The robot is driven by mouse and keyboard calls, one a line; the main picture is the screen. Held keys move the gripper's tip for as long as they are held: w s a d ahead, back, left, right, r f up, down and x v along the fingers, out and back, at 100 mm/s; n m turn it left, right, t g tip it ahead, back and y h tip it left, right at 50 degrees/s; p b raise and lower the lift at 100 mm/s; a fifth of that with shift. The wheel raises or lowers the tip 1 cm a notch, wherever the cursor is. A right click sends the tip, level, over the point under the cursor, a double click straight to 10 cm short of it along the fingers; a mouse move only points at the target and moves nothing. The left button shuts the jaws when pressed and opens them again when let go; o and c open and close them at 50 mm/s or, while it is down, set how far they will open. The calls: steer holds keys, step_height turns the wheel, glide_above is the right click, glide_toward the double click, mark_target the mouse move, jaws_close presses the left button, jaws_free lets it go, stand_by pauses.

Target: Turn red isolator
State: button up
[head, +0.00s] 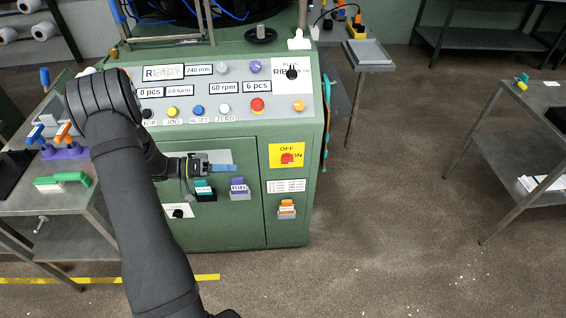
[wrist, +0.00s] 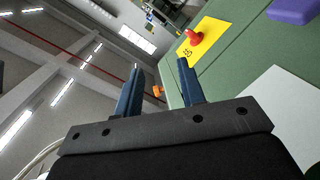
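The red isolator (head: 287,159) is a red knob on a yellow plate marked OFF and ON, on the right part of the green machine's front. In the wrist view the red knob (wrist: 194,36) stands out from its yellow plate (wrist: 215,37), beyond and to the right of the fingertips. My gripper (head: 234,167) is to the left of the isolator, apart from it, in front of the machine. In the wrist view its two blue fingers (wrist: 159,66) are spread with nothing between them. The knob's exact setting is too small to tell.
The control panel (head: 215,97) with several buttons is above my gripper. Teal (head: 204,187), purple (head: 239,187) and orange (head: 287,208) items are on the machine's front below. A side table (head: 75,200) stands at left.

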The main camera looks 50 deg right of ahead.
mark_target(283, 161)
step_height(283, 161, down, 6)
steer(key=s+d+n+t+h, duration=0.1)
steer(key=n+t+h, duration=0.3)
steer(key=n, duration=0.8)
steer(key=x, duration=1.7)
steer(key=shift+d+r, duration=0.15)
steer(key=shift+d, duration=0.2)
jaws_close()
